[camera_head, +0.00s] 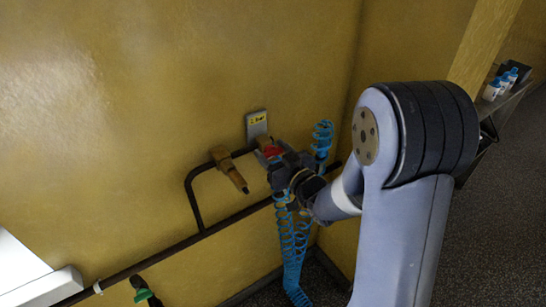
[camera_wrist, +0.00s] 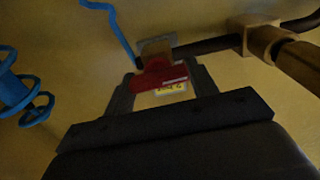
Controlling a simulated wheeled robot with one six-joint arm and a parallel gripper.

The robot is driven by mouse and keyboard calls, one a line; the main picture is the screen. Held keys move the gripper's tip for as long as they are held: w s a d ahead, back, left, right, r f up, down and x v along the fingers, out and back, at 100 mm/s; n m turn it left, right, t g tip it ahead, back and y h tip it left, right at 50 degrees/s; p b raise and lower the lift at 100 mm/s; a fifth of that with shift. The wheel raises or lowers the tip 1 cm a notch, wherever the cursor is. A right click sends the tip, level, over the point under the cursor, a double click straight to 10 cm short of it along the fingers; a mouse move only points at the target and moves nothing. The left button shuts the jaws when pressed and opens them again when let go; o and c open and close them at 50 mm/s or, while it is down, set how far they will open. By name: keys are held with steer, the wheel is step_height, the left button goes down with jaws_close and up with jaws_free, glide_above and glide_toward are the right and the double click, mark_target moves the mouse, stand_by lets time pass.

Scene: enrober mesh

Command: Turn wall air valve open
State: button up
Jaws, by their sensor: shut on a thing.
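The wall air valve has a red handle (camera_head: 273,151), partly hidden by my gripper in the head view. My gripper (camera_head: 268,157) is at the wall, around the red handle. In the wrist view the red handle (camera_wrist: 162,76) lies between the two fingers of my gripper (camera_wrist: 163,82), and the jaws are shut on it. A metal part (camera_wrist: 157,47) of the valve shows beyond the handle. A grey plate with a yellow label (camera_head: 257,121) is on the wall just above the valve.
A brass fitting (camera_head: 229,168) stands out left of the valve on a dark pipe (camera_head: 190,200). A blue coiled hose (camera_head: 294,240) hangs below and beside my gripper. A green-handled fitting (camera_head: 141,294) is lower left. A shelf with bottles (camera_head: 504,82) is far right.

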steer(key=shift+m, duration=0.3)
steer(key=o, duration=1)
steer(key=b+v, duration=0.2)
steer(key=v, duration=0.8)
steer(key=shift+s+d, duration=0.25)
steer(key=shift+s, duration=0.1)
